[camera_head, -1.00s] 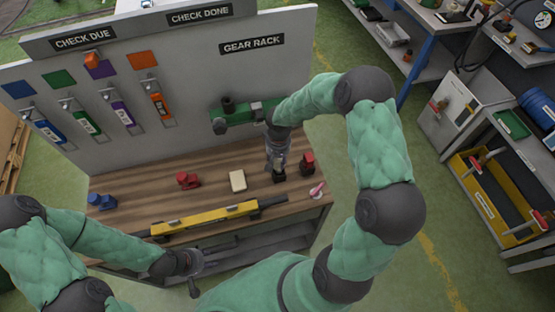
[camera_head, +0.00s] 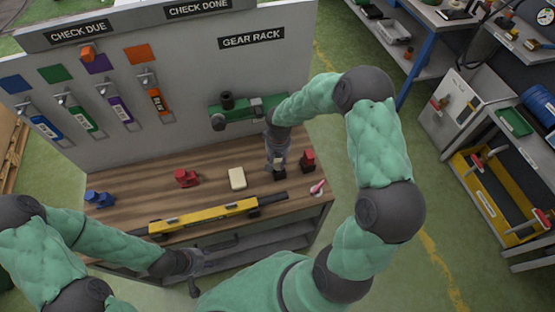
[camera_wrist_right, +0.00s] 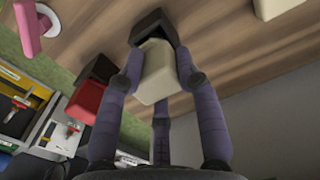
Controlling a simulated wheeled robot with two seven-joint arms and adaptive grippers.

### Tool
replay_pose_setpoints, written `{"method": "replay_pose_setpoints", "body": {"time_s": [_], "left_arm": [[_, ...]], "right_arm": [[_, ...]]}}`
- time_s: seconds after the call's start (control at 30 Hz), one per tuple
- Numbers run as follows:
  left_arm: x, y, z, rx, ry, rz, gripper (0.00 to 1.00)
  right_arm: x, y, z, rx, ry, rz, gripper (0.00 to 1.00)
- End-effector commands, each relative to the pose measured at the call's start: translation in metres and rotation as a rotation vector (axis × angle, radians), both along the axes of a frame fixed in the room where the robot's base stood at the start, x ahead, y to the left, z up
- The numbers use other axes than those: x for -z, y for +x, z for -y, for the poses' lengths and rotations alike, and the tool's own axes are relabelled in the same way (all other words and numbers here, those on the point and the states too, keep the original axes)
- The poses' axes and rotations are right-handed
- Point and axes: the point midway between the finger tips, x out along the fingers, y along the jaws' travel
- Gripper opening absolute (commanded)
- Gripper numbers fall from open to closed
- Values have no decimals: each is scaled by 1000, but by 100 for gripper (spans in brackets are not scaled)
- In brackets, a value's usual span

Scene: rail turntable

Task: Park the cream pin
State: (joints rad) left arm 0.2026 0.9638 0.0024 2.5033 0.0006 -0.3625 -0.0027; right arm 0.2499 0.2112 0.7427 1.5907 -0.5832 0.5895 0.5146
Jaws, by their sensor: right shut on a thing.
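A cream pin with a dark foot (camera_wrist_right: 155,72) stands between the fingers of my right gripper (camera_wrist_right: 160,85) in the right wrist view. The fingers are shut on its cream body. In the head view the right gripper (camera_head: 277,162) is low over the right part of the bench, and the cream pin's dark foot (camera_head: 279,175) shows just below it. Whether the foot touches the bench is hard to tell. My left gripper (camera_head: 193,285) hangs in front of the bench's near edge, apart from the things on it; its fingers are too small to read.
A red piece with a dark foot (camera_head: 308,161) and a pink pin (camera_head: 318,187) stand close right of the right gripper. A cream block (camera_head: 237,179), a red piece (camera_head: 186,178) and a blue piece (camera_head: 99,198) lie leftward. A yellow rail (camera_head: 205,216) runs along the front; a panel (camera_head: 190,90) stands behind.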

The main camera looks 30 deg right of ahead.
Motion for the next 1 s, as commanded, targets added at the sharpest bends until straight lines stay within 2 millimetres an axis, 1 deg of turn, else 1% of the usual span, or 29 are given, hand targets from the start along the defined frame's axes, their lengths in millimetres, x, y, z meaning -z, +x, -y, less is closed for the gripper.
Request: {"method": "replay_pose_setpoints", "body": {"time_s": [0.87,0.9,0.97,1.0], "left_arm": [[17,0,0,0,0,0,40],[16,0,0,0,0,0,40],[16,0,0,0,0,0,40],[16,0,0,0,0,0,40]], "right_arm": [[19,0,0,0,0,1,0],[19,0,0,0,0,1,43],[18,0,0,0,0,1,60],[18,0,0,0,0,1,62]]}}
